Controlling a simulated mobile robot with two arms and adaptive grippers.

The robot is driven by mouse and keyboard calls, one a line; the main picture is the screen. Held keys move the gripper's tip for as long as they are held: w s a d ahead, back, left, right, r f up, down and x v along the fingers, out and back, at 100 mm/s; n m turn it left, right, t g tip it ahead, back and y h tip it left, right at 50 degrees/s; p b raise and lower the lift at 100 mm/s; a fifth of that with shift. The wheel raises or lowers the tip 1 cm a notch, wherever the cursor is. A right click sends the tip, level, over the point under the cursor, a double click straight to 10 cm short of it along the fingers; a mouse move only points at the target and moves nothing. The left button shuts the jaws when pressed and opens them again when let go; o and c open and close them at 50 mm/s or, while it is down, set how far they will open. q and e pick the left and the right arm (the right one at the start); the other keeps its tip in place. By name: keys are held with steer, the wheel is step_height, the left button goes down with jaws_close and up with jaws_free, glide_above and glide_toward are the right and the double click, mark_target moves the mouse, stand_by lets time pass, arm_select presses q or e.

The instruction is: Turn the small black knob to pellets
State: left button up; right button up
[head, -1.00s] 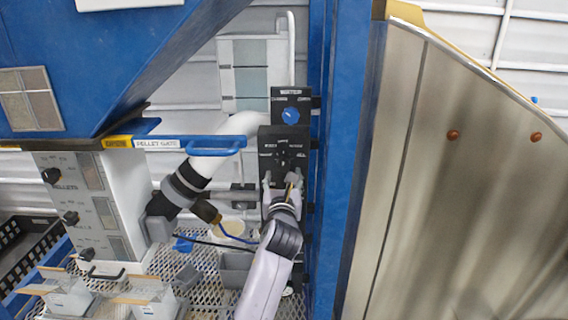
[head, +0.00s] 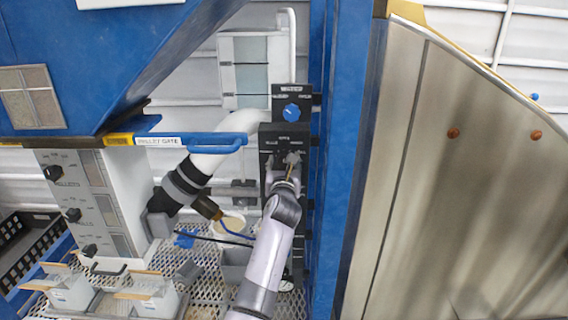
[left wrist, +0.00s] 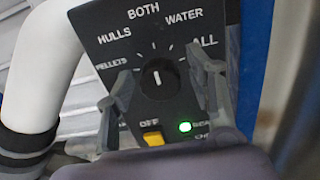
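The small black knob (left wrist: 160,78) sits on a dark panel (left wrist: 104,22) labelled PELLETS, HULLS, BOTH, WATER and ALL. Its white mark stands roughly upright, towards BOTH. PELLETS is at the left end of the arc. My left gripper (left wrist: 164,78) is open, one finger on each side of the knob, with gaps visible between fingers and knob. In the head view my left gripper (head: 282,164) is in front of the lower black box (head: 270,133) and largely hides the knob there. My right gripper is not in view.
A yellow switch (left wrist: 153,138) and a lit green lamp (left wrist: 185,127) sit below the knob. A separate box with a blue knob (head: 291,112) is above. A blue post (head: 346,160) stands close right, and a white pipe (head: 205,162) runs left.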

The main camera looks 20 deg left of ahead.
arm_select(q)
steer(key=c, duration=1)
steer(key=shift+n, duration=0.3)
steer(key=n, duration=0.3)
steer(key=shift+f+n, duration=0.1)
steer(key=shift+n, duration=0.3)
steer(key=n+b, duration=0.1)
steer(key=n, duration=0.2)
steer(key=shift+n, duration=0.3)
steer(key=n+b, duration=0.1)
steer(key=n, duration=0.3)
steer(key=shift+f, duration=0.1)
steer(key=shift+n+b, duration=0.75)
steer(key=shift+n, duration=1.35)
steer(key=o, duration=1.2)
steer(key=shift+c, duration=0.2)
